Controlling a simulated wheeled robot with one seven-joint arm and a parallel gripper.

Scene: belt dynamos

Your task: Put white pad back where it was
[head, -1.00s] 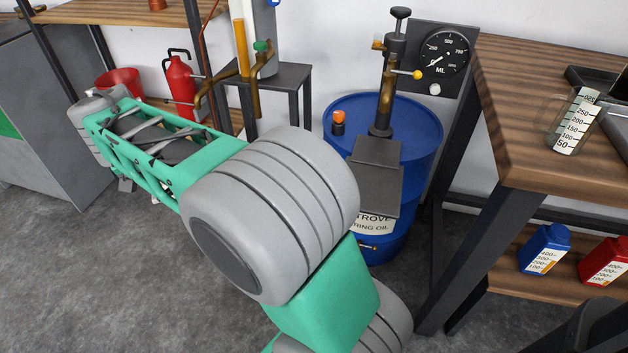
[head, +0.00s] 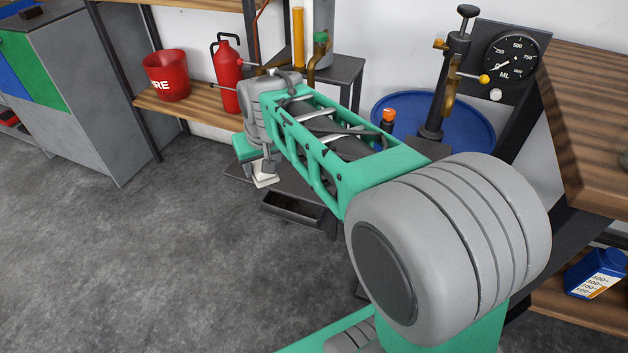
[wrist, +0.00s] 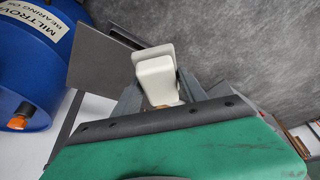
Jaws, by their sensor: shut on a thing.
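The white pad (head: 264,181) is a small pale block in the head view, below the end of my arm and above the dark stand's low shelf. In the wrist view the white pad (wrist: 155,76) sits between the two grey fingers. My gripper (wrist: 158,92) is shut on it and holds it off the floor. In the head view my gripper (head: 267,166) is small and partly hidden by its own wrist. I cannot tell which spot the pad came from.
A blue oil drum (head: 472,118) with a pump stands right of my arm, partly hidden by it. A red extinguisher (head: 228,80) and a red bucket (head: 166,76) stand behind on a wooden shelf (head: 195,112). A dark open tray (head: 292,209) is low nearby. The left floor is clear.

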